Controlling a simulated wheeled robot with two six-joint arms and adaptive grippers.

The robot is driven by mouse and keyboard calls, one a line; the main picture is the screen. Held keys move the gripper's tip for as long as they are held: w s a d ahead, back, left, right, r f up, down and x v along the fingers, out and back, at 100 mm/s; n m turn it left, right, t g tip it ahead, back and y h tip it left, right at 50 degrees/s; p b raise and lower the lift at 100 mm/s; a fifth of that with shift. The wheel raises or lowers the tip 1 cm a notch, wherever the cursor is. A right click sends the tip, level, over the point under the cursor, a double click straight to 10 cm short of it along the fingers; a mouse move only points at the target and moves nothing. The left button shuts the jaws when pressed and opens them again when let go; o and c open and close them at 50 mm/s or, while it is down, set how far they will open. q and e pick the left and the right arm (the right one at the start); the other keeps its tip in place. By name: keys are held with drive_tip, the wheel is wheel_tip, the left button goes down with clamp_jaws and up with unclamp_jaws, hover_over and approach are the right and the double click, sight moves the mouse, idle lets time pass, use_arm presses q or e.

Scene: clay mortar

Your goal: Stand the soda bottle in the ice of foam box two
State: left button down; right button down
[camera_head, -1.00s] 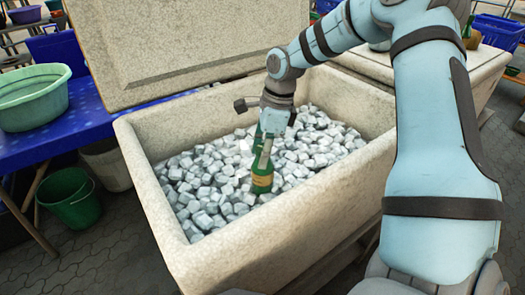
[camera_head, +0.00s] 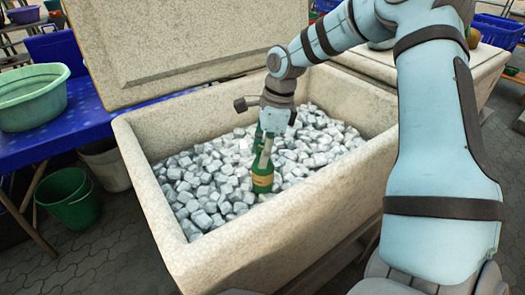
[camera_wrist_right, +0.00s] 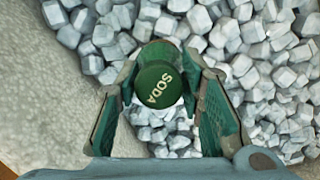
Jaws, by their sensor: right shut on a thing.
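The soda bottle (camera_head: 262,180) is green with a tan label. It stands upright in the head view, its lower end at the ice (camera_head: 215,180) inside the open foam box (camera_head: 270,235). My right gripper (camera_head: 264,150) comes down from above and is shut on the bottle's upper part. In the right wrist view the bottle's green cap (camera_wrist_right: 158,86), marked SODA, sits between the two fingers. I cannot tell how deep the bottle's base is in the ice. No box number shows. My left gripper is not in view.
The box's lid (camera_head: 180,50) stands open behind it. A blue table (camera_head: 60,125) with a green basin (camera_head: 32,98) is at the left. Green (camera_head: 68,198) and pale buckets (camera_head: 105,165) stand on the floor. Another foam box (camera_head: 480,70) is behind my right arm.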

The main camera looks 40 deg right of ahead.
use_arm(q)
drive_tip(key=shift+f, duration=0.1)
use_arm(e)
drive_tip(key=shift+f, duration=0.1)
drive_tip(key=shift+f+b, duration=0.35)
drive_tip(key=shift+b, duration=0.05)
drive_tip(key=c, duration=1.1)
unclamp_jaws()
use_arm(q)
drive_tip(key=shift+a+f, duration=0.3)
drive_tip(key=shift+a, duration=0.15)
use_arm(e)
drive_tip(key=shift+o, duration=0.5)
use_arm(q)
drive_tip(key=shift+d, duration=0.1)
use_arm(e)
drive_tip(key=o, duration=0.5)
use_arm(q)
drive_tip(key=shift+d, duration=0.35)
